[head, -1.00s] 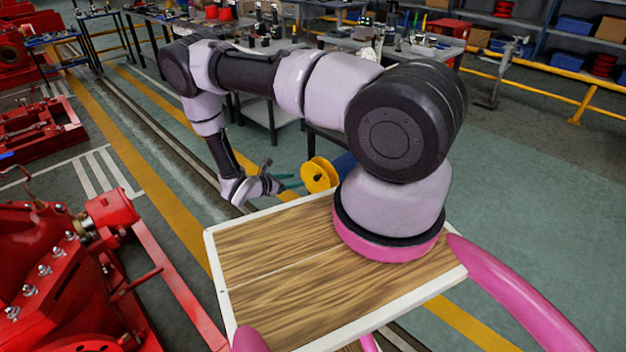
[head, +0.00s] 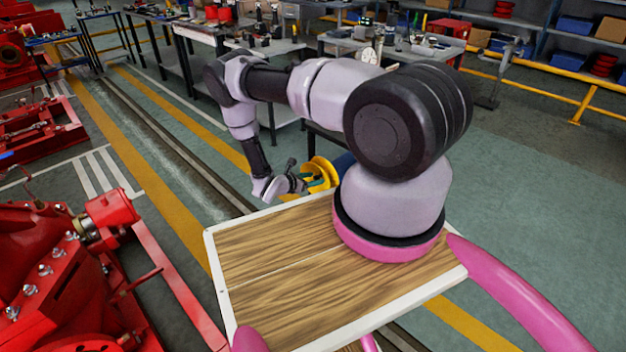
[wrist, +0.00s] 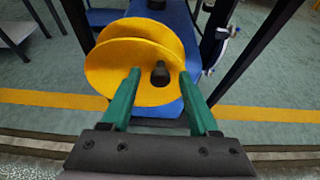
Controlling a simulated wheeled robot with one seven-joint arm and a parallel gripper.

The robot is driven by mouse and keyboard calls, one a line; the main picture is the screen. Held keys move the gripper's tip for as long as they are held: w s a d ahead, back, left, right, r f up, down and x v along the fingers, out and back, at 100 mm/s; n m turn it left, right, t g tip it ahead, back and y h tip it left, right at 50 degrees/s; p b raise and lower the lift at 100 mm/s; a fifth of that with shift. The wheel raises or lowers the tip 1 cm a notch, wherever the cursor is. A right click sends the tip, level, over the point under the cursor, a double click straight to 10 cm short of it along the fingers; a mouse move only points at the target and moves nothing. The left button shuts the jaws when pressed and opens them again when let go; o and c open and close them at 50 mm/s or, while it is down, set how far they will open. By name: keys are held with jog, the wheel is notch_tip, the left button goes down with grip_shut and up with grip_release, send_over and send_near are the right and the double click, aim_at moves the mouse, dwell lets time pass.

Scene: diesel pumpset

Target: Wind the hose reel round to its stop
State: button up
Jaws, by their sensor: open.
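The yellow hose reel (wrist: 112,72) is mounted in front of a blue body in the wrist view. A dark crank knob (wrist: 159,74) sticks out from the right part of its near face. My gripper (wrist: 160,78) is open, with its green fingers in front of the reel and the knob showing between their tips, nearer the right one. I cannot tell whether the fingers touch the knob or the reel. In the head view the reel (head: 324,170) is partly hidden behind my gripper (head: 312,181), just past the wooden deck. A stop cannot be made out.
Dark frame posts (wrist: 262,45) stand to the right of the reel, with a gauge-like fitting beside them. Benches (head: 290,47) with tools stand behind. Red pump machinery (head: 70,270) fills the left. The floor on the right is clear.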

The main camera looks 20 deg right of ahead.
jog(key=shift+c, duration=0.3)
grip_shut()
dwell(1.1)
